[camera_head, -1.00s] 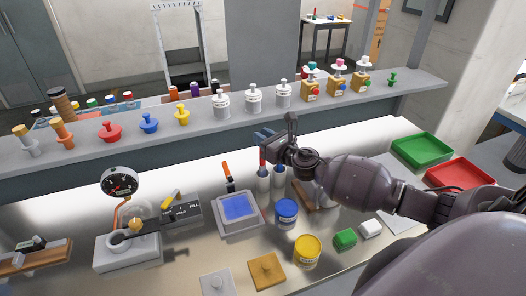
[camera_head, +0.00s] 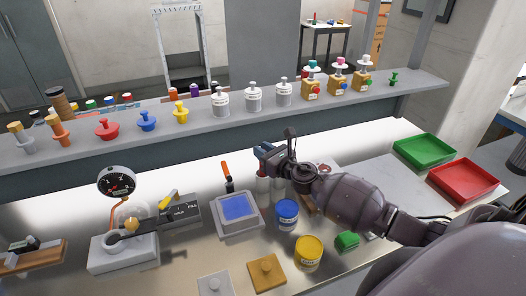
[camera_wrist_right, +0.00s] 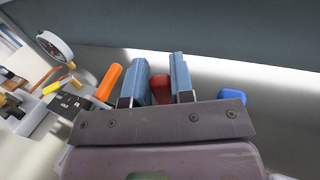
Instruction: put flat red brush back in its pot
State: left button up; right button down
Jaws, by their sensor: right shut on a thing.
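My right gripper (camera_head: 264,155) is over the back middle of the bench, above the pale pots. In the right wrist view, its blue fingers (camera_wrist_right: 160,82) are closed on a red handle (camera_wrist_right: 161,90), taken to be the flat red brush. In the head view the gripper hides this brush. A pale pot (camera_head: 263,184) stands just below the gripper, with another pale pot (camera_head: 279,184) beside it. I cannot tell whether the brush's lower end is inside a pot. A blue handle (camera_wrist_right: 232,97) shows right of the fingers in the wrist view. My left gripper is out of view.
An orange-handled tool (camera_head: 227,171) stands left of the pots, behind a tray with a blue pad (camera_head: 238,207). A blue jar (camera_head: 287,213) and yellow jar (camera_head: 308,249) stand in front. The shelf (camera_head: 330,103) runs behind the gripper. Green (camera_head: 424,150) and red (camera_head: 464,179) trays lie right.

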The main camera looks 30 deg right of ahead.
jog(key=c, duration=1)
grip_release()
jog(key=shift+r, duration=0.15)
jog(key=s, duration=0.4)
jog(key=s+d, duration=0.1)
jog(key=s, duration=0.3)
jog(key=s+b, duration=0.1)
jog(key=s, duration=0.3)
jog(key=shift+d, duration=0.4)
